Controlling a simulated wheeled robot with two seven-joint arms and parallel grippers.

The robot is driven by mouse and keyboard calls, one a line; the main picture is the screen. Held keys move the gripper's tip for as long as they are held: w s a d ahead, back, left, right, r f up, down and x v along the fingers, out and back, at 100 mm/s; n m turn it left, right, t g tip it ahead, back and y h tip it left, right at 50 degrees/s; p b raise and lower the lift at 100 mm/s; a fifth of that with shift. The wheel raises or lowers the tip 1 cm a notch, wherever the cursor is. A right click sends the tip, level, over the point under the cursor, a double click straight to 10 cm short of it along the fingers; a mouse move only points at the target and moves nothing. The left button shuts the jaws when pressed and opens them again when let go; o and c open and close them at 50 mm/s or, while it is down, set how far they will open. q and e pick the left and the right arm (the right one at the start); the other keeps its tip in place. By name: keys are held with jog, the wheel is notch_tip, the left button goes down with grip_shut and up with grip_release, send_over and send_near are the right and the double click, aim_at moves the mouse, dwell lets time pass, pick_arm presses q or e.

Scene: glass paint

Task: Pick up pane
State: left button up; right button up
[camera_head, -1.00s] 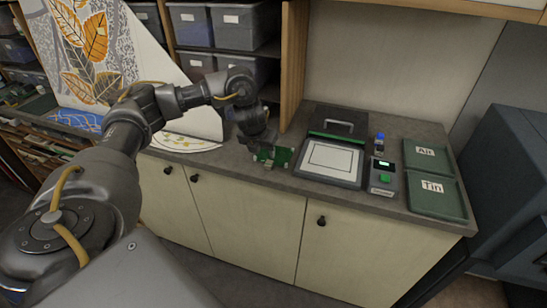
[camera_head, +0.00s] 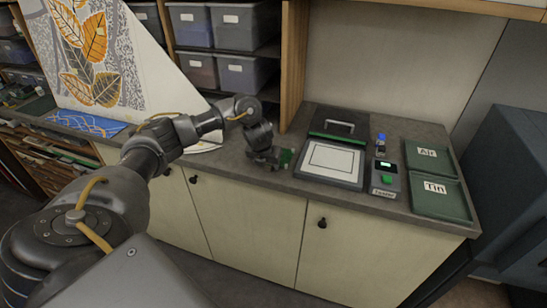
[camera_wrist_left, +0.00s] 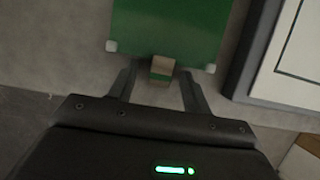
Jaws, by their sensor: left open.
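A green flat piece (camera_wrist_left: 172,28) with whitish corner pads lies on the counter. A small tan block (camera_wrist_left: 162,68) sits at its near edge. I cannot make out a clear pane apart from this piece. My left gripper (camera_wrist_left: 157,76) is open, its two fingers on either side of the tan block with gaps showing. In the head view my left gripper (camera_head: 266,160) is low over the counter and hides most of the green piece (camera_head: 285,158); only its right end shows. My right gripper is out of view.
A framed white plate (camera_head: 333,160) lies just right of the green piece. Beyond it stand a small device with a green button (camera_head: 386,181) and green trays marked Air (camera_head: 428,167) and Tin (camera_head: 440,205). A dark case (camera_head: 340,118) is behind. A shelf post (camera_head: 293,65) rises behind my gripper.

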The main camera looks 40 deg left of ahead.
pick_arm(q)
jog(key=shift+c, duration=0.3)
grip_shut()
jog(key=shift+r, duration=0.15)
